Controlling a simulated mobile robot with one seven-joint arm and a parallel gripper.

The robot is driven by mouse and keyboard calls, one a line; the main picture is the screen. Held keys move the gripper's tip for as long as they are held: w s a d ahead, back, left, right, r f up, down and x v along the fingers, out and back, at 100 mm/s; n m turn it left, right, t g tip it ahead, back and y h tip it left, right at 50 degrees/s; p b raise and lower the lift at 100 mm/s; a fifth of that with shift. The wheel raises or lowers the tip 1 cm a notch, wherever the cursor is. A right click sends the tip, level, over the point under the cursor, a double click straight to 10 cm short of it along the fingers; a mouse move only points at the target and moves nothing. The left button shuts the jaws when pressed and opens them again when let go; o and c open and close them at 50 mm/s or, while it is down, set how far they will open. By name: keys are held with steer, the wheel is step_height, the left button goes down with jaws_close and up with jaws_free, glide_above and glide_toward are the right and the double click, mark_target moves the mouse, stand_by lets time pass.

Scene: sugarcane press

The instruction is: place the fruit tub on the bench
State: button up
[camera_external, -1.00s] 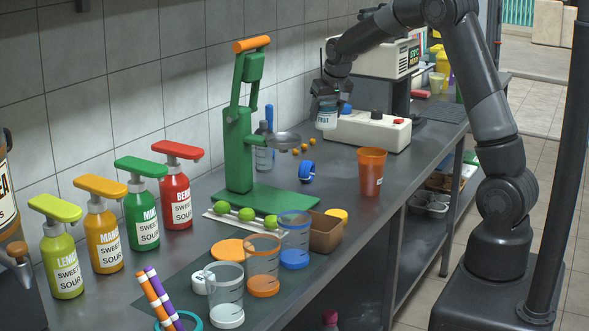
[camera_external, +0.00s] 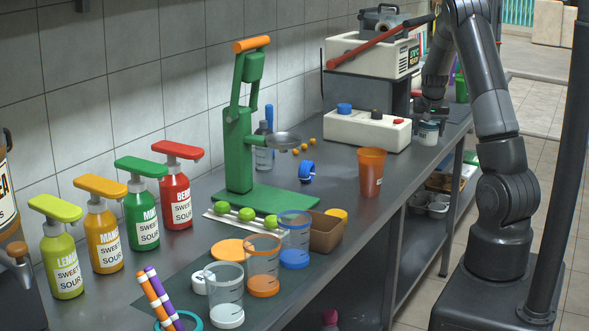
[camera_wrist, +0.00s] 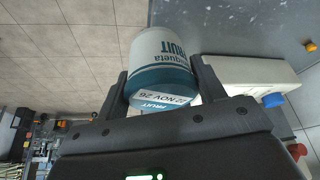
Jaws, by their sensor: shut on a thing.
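The fruit tub (camera_external: 428,132) is a small white tub with a blue-teal band and label. My gripper (camera_external: 431,112) is shut on it, near the right edge of the bench, just right of the white control box. In the wrist view the tub (camera_wrist: 160,60) sits between the two fingers (camera_wrist: 160,88), with "FRUIT" lettering and a date label showing. The grey bench (camera_external: 330,185) runs along the tiled wall. I cannot tell whether the tub's base touches the bench top.
The white box with blue, black and red buttons (camera_external: 365,132) stands left of the tub. An orange cup (camera_external: 371,172) stands nearer on the bench. A green press (camera_external: 240,150), several pump bottles (camera_external: 176,195) and clear cups (camera_external: 263,265) fill the near part.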

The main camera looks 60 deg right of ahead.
steer(key=w+a+f, duration=0.1)
steer(key=w+f, duration=0.1)
steer(key=w, duration=0.1)
steer(key=w+f, duration=0.2)
steer(key=w, duration=0.1)
steer(key=w+a+f, duration=0.1)
steer(key=w+f, duration=0.1)
steer(key=w, duration=0.1)
steer(key=shift+w+a, duration=0.3)
steer(key=shift+w, duration=0.05)
steer(key=shift+f, duration=1.95)
steer(key=shift+f, duration=0.1)
steer(key=o, duration=1.1)
steer(key=shift+o, duration=0.2)
